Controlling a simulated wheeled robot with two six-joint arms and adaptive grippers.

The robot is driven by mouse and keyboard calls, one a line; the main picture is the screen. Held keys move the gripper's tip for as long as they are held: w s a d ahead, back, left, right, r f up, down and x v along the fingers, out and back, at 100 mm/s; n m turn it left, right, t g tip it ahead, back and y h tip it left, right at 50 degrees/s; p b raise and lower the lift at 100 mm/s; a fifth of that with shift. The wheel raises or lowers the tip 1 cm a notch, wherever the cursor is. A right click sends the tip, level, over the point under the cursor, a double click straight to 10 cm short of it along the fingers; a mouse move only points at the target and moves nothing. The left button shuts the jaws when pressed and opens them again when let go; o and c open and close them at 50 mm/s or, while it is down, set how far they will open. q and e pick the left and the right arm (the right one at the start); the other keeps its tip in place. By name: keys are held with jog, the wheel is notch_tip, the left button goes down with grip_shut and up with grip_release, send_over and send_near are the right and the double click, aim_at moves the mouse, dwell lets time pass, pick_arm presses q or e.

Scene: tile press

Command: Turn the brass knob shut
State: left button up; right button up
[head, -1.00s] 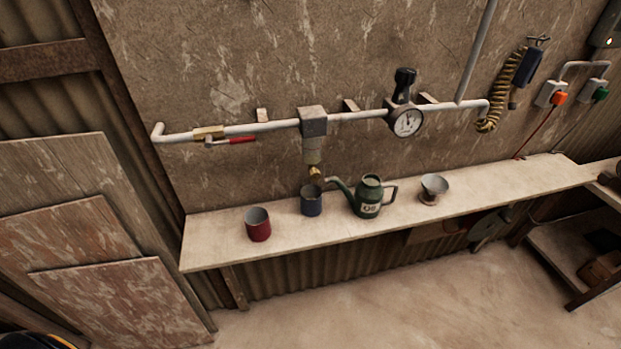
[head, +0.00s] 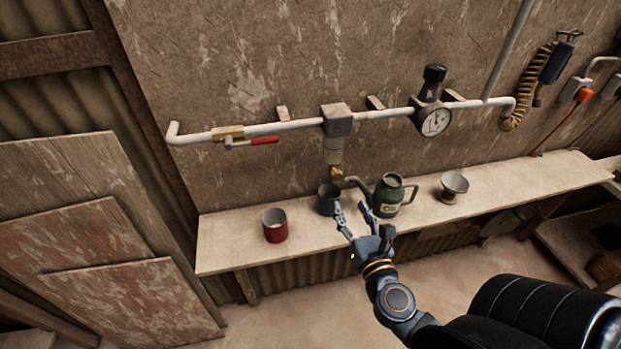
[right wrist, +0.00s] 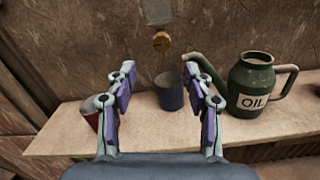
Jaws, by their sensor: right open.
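The brass knob (head: 336,173) sits at the bottom of the filter bowl (head: 334,151) that hangs under the grey block on the pipe. In the right wrist view the knob (right wrist: 161,42) shows as a round brass face above and beyond my fingers. A dark blue mug (head: 327,199) stands on the shelf below it. My right gripper (head: 351,215) is open and empty in front of the mug, lower than the knob and apart from it. In the right wrist view the mug (right wrist: 170,93) shows between the open fingers (right wrist: 165,85). My left gripper is out of view.
A green oil can (head: 388,196) stands right of the mug, its spout reaching close to the knob. A red mug (head: 275,226) is on the left, a metal funnel cup (head: 453,187) on the right. Above are a red-handled valve (head: 262,141) and a gauge (head: 433,121).

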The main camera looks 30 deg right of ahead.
aim_at(338, 178)
jog(key=p+x, duration=0.4)
jog(key=x, duration=0.6)
jog(key=shift+p, duration=0.35)
jog(key=shift+w+d, duration=0.1)
jog(key=shift+w, duration=0.1)
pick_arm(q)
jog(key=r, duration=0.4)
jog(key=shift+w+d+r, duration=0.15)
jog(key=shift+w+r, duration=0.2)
pick_arm(e)
jog(key=shift+f, duration=0.1)
grip_shut()
